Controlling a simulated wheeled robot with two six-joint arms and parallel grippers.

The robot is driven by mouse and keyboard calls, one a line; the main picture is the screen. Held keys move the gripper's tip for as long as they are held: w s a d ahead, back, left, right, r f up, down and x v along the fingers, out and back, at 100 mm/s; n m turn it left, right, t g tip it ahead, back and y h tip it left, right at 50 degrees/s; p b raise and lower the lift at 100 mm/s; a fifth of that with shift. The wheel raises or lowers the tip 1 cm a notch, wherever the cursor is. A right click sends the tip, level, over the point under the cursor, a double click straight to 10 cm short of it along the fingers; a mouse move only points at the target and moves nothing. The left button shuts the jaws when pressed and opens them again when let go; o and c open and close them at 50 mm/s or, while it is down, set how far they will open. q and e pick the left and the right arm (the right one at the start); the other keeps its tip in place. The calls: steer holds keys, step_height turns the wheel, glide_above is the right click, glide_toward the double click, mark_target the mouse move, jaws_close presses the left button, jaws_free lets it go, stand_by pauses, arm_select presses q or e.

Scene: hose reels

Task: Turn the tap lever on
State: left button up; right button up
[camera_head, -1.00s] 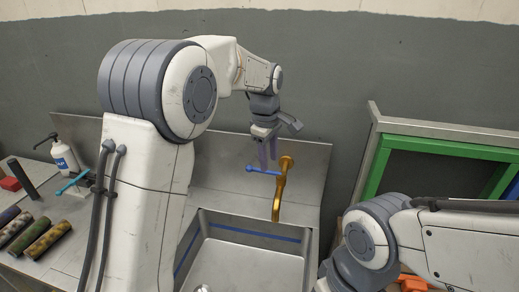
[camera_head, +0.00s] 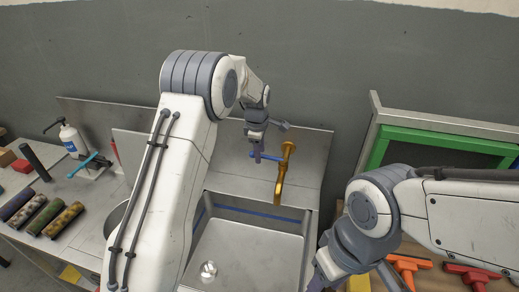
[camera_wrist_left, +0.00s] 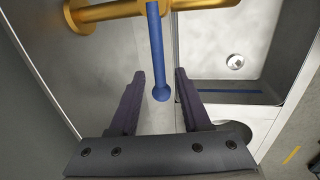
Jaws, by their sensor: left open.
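My left gripper (camera_head: 257,158) is at the free end of the lever, pointing down. In the left wrist view, the lever (camera_wrist_left: 155,45) reaches between the two open fingers of my left gripper (camera_wrist_left: 160,73), with its rounded end between them and a gap on either side. My right gripper is out of view; only part of that arm shows.
The steel sink basin (camera_head: 245,255) lies below the tap. A green-framed panel (camera_head: 440,150) is at the right, with orange (camera_head: 405,265) and red (camera_head: 470,275) tools below.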

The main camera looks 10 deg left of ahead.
arm_select(q)
steer(key=shift+f, duration=0.15)
jaws_close()
stand_by(1.4)
